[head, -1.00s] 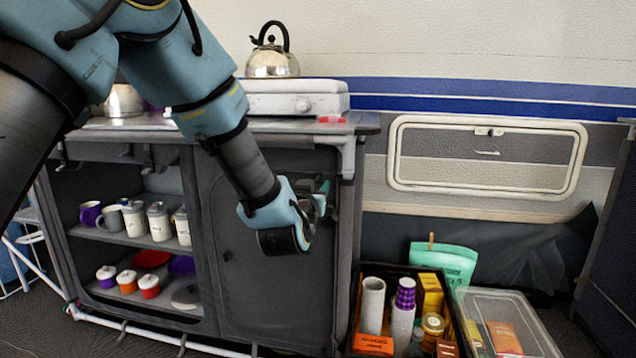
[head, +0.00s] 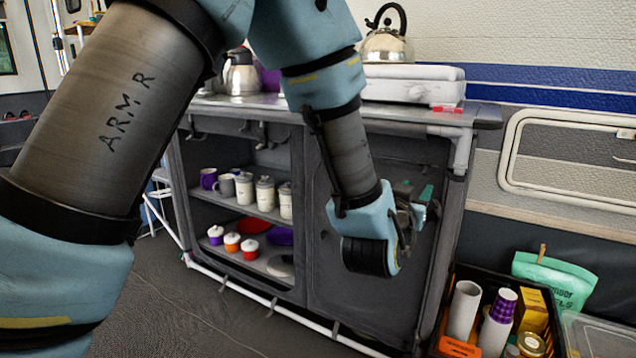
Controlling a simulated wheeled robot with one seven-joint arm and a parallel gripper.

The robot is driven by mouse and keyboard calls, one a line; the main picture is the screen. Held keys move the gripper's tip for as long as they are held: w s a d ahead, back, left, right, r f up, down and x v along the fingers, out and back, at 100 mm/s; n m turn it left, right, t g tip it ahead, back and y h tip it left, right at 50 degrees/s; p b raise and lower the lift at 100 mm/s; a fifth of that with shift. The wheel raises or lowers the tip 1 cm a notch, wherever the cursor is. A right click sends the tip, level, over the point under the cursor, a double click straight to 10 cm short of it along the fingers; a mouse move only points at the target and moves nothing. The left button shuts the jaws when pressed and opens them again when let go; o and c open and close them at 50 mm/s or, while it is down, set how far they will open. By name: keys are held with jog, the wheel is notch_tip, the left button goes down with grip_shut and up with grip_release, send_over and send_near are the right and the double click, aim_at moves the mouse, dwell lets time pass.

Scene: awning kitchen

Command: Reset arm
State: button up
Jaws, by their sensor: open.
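My gripper (head: 422,205) is at the arm's end, in front of the cabinet's right-hand dark panel. It points to the right, away from the camera, and its fingers are small and partly hidden by the wrist. It is open, and I see nothing held in it.
Open shelves (head: 262,212) hold mugs, canisters and small lidded pots. A kettle (head: 385,42) stands on the white stove (head: 412,85). A black crate (head: 440,318) of cups and packets sits at lower right, beside a clear box (head: 598,335). The floor (head: 170,310) at lower left is clear.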

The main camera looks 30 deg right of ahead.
jog(key=w+a+f+n+y, duration=0.1)
jog(key=w+a+f+y, duration=0.15)
jog(key=w+a, duration=0.35)
jog(key=w+a+f+n+y, duration=0.1)
jog(key=w+a+y, duration=0.25)
jog(key=w, duration=0.35)
jog(key=w+a+f+n+g+y, duration=0.1)
jog(key=w+a+f+n+y, duration=0.15)
jog(key=a, duration=0.65)
jog(key=w+a+f+n+y, duration=0.15)
jog(key=w+a, duration=0.25)
jog(key=a, duration=0.4)
jog(key=s+a+f+n+g+y, duration=0.1)
jog(key=s+a+n+g+y, duration=0.3)
jog(key=a, duration=1)
jog(key=s+a+f+n+g+y, duration=0.15)
jog(key=s+a, duration=0.35)
jog(key=a, duration=0.9)
jog(key=w+p+v, duration=0.3)
jog(key=p+v, duration=1.3)
jog(key=p, duration=0.1)
jog(key=w+d+r+p+v, duration=0.1)
jog(key=w+p+v, duration=0.2)
jog(key=p+v, duration=1.4)
jog(key=shift+w+d+r+g, duration=0.35)
jog(key=shift+w+d+r, duration=0.05)
jog(key=shift+m, duration=0.25)
